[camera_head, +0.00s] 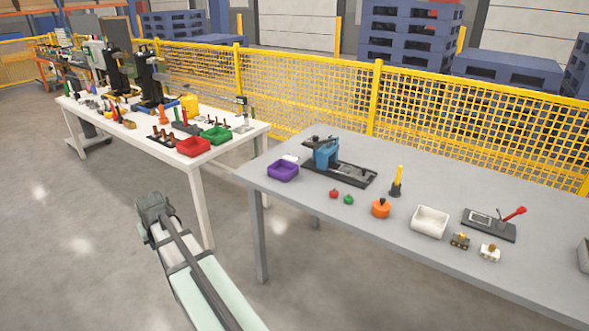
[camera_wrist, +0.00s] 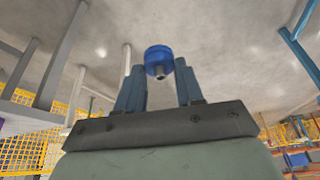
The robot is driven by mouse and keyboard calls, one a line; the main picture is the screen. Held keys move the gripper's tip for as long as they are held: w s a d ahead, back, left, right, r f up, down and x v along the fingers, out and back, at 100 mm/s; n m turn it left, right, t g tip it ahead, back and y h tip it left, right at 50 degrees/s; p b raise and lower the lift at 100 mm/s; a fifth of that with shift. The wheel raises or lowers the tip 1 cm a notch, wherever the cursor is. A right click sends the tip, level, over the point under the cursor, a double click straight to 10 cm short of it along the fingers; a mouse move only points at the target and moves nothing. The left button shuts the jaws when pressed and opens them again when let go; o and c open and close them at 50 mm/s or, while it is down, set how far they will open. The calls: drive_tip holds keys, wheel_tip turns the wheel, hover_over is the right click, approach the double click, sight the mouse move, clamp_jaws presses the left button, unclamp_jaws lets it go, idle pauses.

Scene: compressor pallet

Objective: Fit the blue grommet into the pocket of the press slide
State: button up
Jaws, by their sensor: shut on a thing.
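In the wrist view my gripper (camera_wrist: 160,78) has its two blue-grey fingers closed on the blue grommet (camera_wrist: 158,54), a round blue piece with a small stem, held at the fingertips. In the head view my arm reaches up at the lower left over the floor, off the left side of the grey table; the grommet cannot be made out there. The blue press (camera_head: 326,152) stands on a long dark base at the back left of the grey table. Its slide (camera_head: 352,174) seems to lie on the base to the right of the press; its pocket is too small to tell.
On the grey table (camera_head: 425,175) are a purple bin (camera_head: 283,170), a red and a green piece, an orange piece (camera_head: 381,209), a yellow-handled tool (camera_head: 397,181), a white bin (camera_head: 430,221) and a red-levered fixture (camera_head: 490,223). A crowded white table (camera_head: 225,150) stands at left.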

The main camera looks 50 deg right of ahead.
drive_tip(key=s+d+r+m+g+h, duration=0.1)
drive_tip(key=s+d+r+m, duration=0.2)
drive_tip(key=d, duration=1.4)
drive_tip(key=s+d+m+h, duration=0.1)
drive_tip(key=s+d+m, duration=0.35)
drive_tip(key=d, duration=1.35)
wheel_tip(320, 180, up, 8)
drive_tip(key=m+g+h, duration=0.1)
drive_tip(key=m+g, duration=0.2)
drive_tip(key=m, duration=0.3)
hover_over(348, 169)
drive_tip(key=w+a, duration=0.1)
drive_tip(key=a, duration=0.1)
drive_tip(key=shift+s+f+m+g, duration=0.15)
drive_tip(key=shift+f+m, duration=0.45)
drive_tip(key=shift+f, duration=1.1)
drive_tip(key=shift+f+m+g, duration=0.25)
drive_tip(key=shift+f+m, duration=0.3)
drive_tip(key=shift+f, duration=1.15)
drive_tip(key=shift+s+f+m+g, duration=0.15)
drive_tip(key=shift+f+m, duration=0.45)
drive_tip(key=shift+f, duration=1.1)
drive_tip(key=shift+f, duration=0.15)
drive_tip(key=o, duration=1)
